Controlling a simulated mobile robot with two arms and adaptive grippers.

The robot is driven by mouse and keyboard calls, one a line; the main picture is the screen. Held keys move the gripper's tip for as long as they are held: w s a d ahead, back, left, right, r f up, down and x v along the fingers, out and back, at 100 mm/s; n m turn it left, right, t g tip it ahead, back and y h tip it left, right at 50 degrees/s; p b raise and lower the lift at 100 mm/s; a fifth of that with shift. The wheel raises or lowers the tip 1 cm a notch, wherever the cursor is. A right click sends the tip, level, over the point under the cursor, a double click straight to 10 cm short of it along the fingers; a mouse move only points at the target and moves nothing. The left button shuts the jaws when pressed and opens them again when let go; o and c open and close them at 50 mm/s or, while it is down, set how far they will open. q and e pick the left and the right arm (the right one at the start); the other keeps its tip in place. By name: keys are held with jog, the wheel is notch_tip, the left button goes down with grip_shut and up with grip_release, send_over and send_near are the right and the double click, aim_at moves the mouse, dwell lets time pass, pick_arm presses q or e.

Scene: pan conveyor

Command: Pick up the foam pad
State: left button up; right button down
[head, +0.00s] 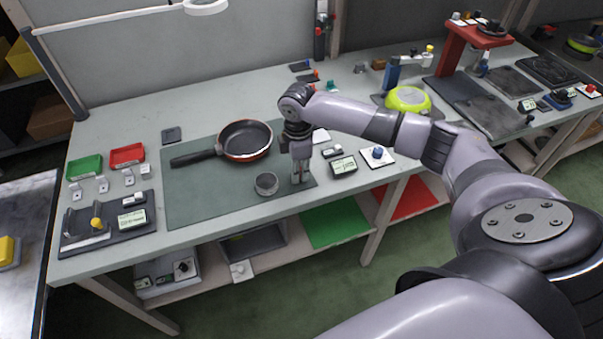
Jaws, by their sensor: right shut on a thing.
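My right gripper (300,180) points straight down at the right end of the dark green mat (205,205), close to its surface. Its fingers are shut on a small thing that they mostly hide. I take it for the foam pad, but its shape and colour cannot be made out. I cannot tell whether it touches the mat. My left gripper is not in view.
A small round metal cup (266,184) stands just left of the gripper. A frying pan (244,140) lies behind it on the mat. A display box (343,165) and a blue-knobbed plate (377,155) are to the right. The mat's left part is clear.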

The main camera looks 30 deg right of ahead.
jog(key=shift+r, duration=0.1)
dwell(0.3)
notch_tip(320, 180, up, 20)
jog(key=b, duration=0.1)
dwell(0.3)
jog(key=c, duration=2.1)
grip_release()
jog(key=shift+c, duration=0.2)
grip_shut()
